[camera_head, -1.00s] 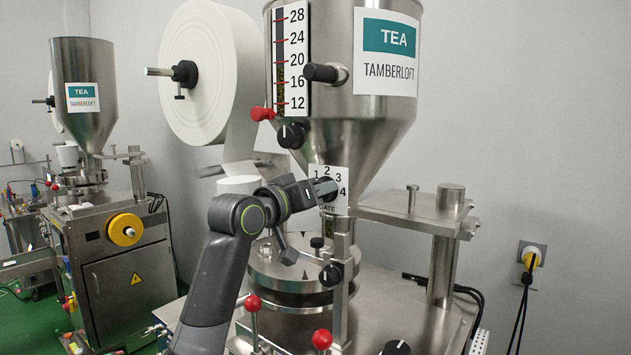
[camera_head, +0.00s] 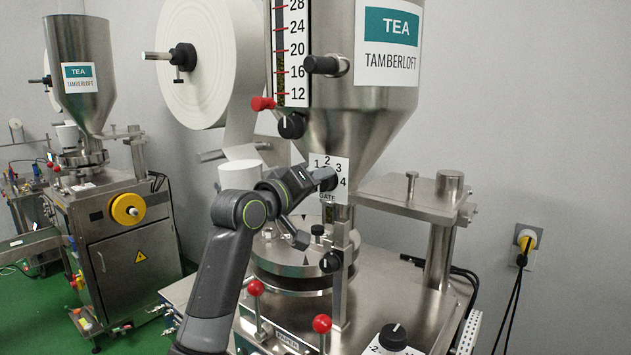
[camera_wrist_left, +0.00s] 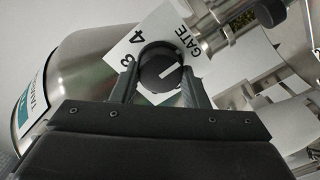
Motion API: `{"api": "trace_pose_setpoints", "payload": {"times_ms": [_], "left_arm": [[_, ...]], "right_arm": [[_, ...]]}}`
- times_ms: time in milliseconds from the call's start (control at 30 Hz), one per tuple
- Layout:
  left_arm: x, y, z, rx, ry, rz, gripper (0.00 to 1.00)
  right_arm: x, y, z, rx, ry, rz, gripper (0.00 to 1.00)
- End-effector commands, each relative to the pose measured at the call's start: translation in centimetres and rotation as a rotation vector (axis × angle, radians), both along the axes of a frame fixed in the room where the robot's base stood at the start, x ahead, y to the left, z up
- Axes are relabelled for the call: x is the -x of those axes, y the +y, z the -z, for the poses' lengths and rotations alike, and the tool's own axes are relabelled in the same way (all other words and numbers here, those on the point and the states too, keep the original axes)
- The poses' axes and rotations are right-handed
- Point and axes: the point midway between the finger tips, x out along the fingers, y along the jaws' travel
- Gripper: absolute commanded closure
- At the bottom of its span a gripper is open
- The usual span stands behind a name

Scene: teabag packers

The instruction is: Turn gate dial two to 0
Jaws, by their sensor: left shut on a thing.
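The gate dial (camera_wrist_left: 157,62) is a round black knob with a white line, on a white plate (camera_head: 341,168) below the near tea hopper. The plate shows 1, 2, 3, 4 and GATE in the head view; a 0 is not visible. My left gripper (camera_head: 326,180) reaches the dial from the left and covers part of the plate. In the left wrist view, the fingers of my left gripper (camera_wrist_left: 163,88) are shut on the dial, one on each side. The white line slants up and right toward the GATE lettering. My right gripper is not in view.
Another black knob (camera_head: 291,125) and a red-tipped pointer (camera_head: 262,103) sit above the plate. A smaller black knob (camera_head: 330,262) and red ball levers (camera_head: 322,323) are below. A numbered dial (camera_head: 393,337) is on the front deck. A second machine (camera_head: 130,235) stands left.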

Motion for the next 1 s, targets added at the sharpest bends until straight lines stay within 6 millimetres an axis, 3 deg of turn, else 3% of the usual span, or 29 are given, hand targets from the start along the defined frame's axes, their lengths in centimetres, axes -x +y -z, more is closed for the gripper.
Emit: {"api": "trace_pose_setpoints", "payload": {"times_ms": [167, 200, 367, 767, 1000], "left_arm": [[0.0, 0.0, 0.2, 0.002, 0.005, 0.001, 0.82], [0.0, 0.0, 0.2, 0.002, 0.005, 0.001, 0.58], [0.0, 0.0, 0.1, 0.001, 0.003, 0.001, 0.38], [0.4, 0.4, 0.1, 0.001, -0.001, 0.0, 0.38], [3.1, 2.4, 0.3, 0.0, -0.003, -0.001, 0.38]], "right_arm": [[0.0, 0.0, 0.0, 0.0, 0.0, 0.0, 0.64], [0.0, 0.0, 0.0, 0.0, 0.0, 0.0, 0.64], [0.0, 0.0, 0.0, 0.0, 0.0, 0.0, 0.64], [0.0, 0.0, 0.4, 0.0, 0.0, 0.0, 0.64], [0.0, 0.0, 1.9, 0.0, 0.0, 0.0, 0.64]]}}
